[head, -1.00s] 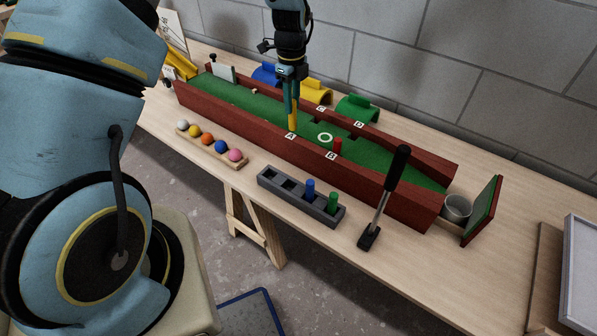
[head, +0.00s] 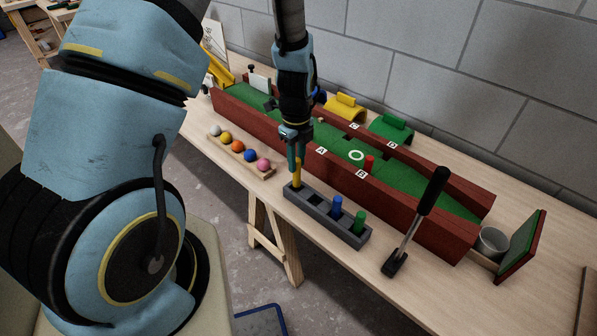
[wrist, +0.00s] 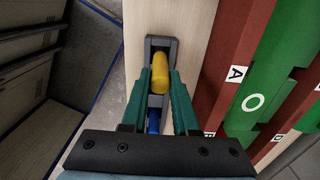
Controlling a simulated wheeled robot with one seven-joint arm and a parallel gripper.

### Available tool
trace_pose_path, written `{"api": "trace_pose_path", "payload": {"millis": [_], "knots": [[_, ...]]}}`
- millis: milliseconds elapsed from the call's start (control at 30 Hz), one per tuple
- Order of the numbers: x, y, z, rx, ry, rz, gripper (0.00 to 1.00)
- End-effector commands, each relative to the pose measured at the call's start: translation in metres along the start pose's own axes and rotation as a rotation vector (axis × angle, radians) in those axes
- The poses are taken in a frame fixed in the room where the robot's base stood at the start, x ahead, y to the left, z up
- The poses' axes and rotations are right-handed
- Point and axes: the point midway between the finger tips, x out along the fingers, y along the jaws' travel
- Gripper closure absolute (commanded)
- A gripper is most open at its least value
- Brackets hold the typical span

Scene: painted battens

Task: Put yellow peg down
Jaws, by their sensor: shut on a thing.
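The yellow peg (head: 297,172) is upright between the fingers of my gripper (head: 294,158), which is shut on it. In the head view its lower end is at the leftmost socket of the grey peg rack (head: 319,212); I cannot tell how deep it sits. The wrist view shows the yellow peg (wrist: 160,72) between the green fingers of my gripper (wrist: 160,85), over the end of the rack (wrist: 153,43). The rack also holds a blue peg (head: 336,207) and a green peg (head: 359,221) toward its right. One socket between yellow and blue looks empty.
A ball holder (head: 262,173) with several coloured balls is left of the rack. A black-handled putter (head: 415,220) stands to the right.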

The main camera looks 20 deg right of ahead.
Motion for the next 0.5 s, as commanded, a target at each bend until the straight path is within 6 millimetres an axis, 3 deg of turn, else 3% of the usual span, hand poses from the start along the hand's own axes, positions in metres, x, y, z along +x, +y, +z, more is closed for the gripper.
{"api": "trace_pose_path", "payload": {"millis": [300,500], "knots": [[0.037,0.001,0.000,0.000,0.000,0.002,1.00],[0.040,0.000,0.000,0.001,-0.001,0.000,1.00]]}}
